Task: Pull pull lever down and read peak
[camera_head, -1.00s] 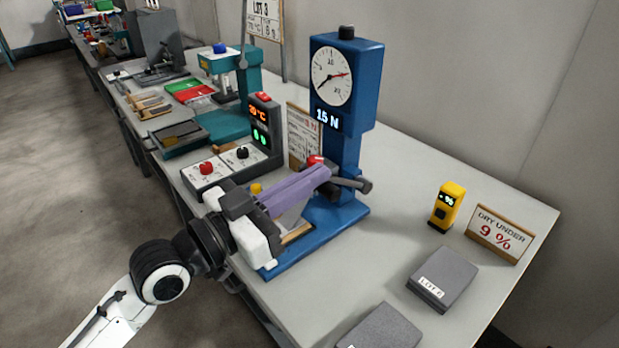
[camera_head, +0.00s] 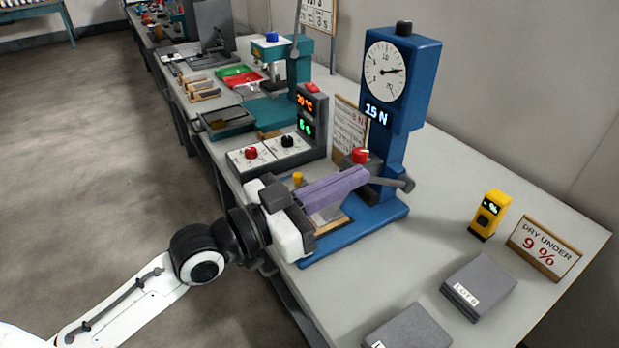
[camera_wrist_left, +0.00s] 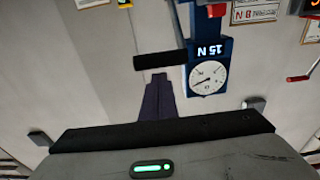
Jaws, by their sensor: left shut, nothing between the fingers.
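The blue pull tester (camera_head: 403,130) stands on the bench with a white dial (camera_head: 398,71) and a display reading "15 N". The dial's dark hand points right, near the red one; the exact value is too small to tell. The grey pull lever (camera_head: 403,184) sticks out low on the tester's right side, just beyond my left gripper (camera_head: 366,176). The gripper's purple fingers are shut and empty; whether they touch the lever I cannot tell. In the left wrist view, a dark bar (camera_wrist_left: 160,60) lies just beyond the fingertips (camera_wrist_left: 159,76). My right gripper is out of view.
A red knob (camera_head: 360,156) shows behind the fingers. A control box (camera_head: 277,150) stands left of the tester. A yellow meter (camera_head: 489,215), a "DRY UNDER 9 %" sign (camera_head: 544,247) and grey blocks (camera_head: 479,287) are on the right. Bare bench lies between them and the tester.

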